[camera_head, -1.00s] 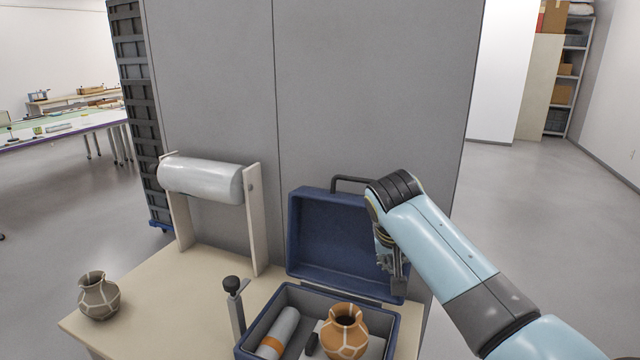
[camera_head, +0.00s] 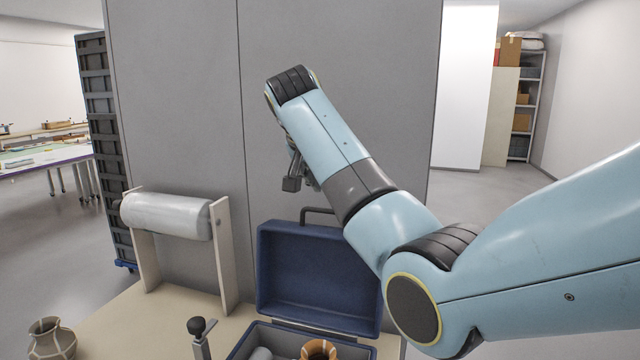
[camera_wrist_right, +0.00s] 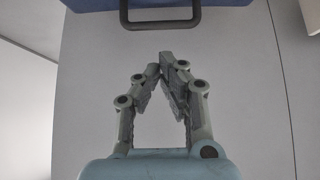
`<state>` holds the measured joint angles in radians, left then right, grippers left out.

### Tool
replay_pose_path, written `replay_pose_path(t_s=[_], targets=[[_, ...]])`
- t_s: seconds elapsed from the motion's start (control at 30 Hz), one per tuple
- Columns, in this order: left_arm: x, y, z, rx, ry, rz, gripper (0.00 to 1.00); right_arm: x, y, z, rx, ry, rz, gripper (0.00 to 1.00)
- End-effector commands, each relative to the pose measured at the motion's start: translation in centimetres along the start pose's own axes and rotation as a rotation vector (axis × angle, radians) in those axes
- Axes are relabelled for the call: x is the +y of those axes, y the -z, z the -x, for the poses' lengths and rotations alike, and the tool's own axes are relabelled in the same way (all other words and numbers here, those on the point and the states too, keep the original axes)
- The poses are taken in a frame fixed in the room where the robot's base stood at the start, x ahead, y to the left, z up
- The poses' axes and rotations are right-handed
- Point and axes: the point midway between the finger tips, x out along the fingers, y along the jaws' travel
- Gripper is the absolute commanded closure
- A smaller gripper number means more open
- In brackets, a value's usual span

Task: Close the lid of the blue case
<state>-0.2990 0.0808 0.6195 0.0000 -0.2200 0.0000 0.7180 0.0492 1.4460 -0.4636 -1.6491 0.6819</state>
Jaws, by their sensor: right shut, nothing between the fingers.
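The blue case stands open on the table; its lid (camera_head: 312,268) is tilted up at the back, with a dark handle (camera_head: 318,212) on the lid's upper edge. The case's lower half (camera_head: 345,347) is cut off by the bottom of the head view. My right gripper (camera_head: 292,184) is above and behind the lid in the head view, clear of it. In the right wrist view the gripper (camera_wrist_right: 166,62) has its fingertips together with nothing between them, and the handle (camera_wrist_right: 160,24) and lid edge (camera_wrist_right: 160,4) lie beyond them. My left gripper is out of view.
An orange pot (camera_head: 319,349) and a grey cylinder (camera_head: 262,354) lie inside the case. A grey panel (camera_head: 190,90) rises behind.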

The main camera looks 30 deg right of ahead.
Motion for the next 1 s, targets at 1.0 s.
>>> replay_pose_path(t_s=[1.0], targets=[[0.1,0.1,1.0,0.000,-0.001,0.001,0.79,0.1,0.0,-8.1,0.005,0.000,0.001,1.00]])
